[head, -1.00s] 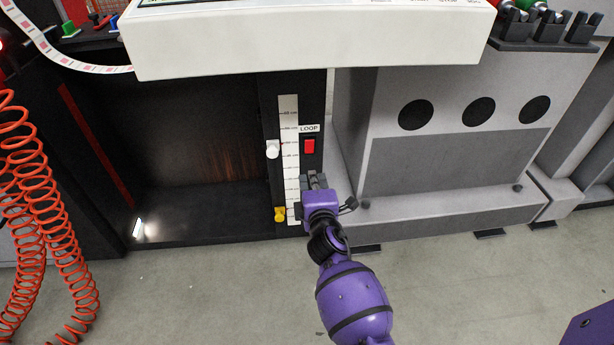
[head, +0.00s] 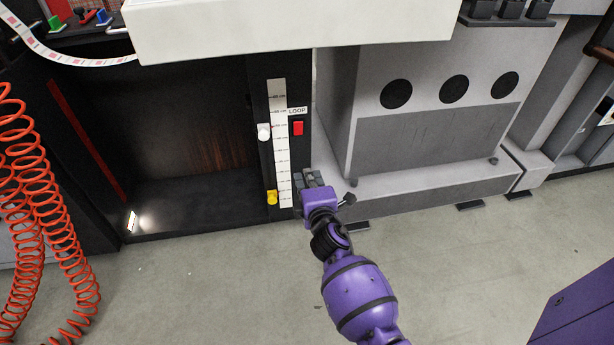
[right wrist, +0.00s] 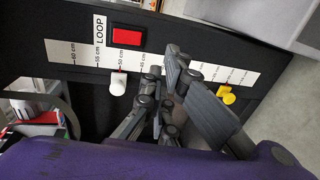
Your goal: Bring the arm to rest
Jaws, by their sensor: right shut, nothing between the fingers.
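My right gripper (head: 309,180) is on the purple arm, in front of the lower part of the black panel, to the right of the white scale strip (head: 278,140). It is shut and empty. In the right wrist view its dark fingers (right wrist: 190,95) cover part of the scale. A red rectangular switch (head: 297,128) sits under the LOOP label, above the gripper. A white knob (head: 264,131) and a yellow knob (head: 272,197) stand at the strip's left edge. My left gripper is in neither view.
A white machine housing (head: 290,30) overhangs the panel. A grey cabinet (head: 420,140) with three dark round holes stands to the right. Coiled orange hoses (head: 25,190) hang at the left. The grey floor (head: 220,290) in front is clear.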

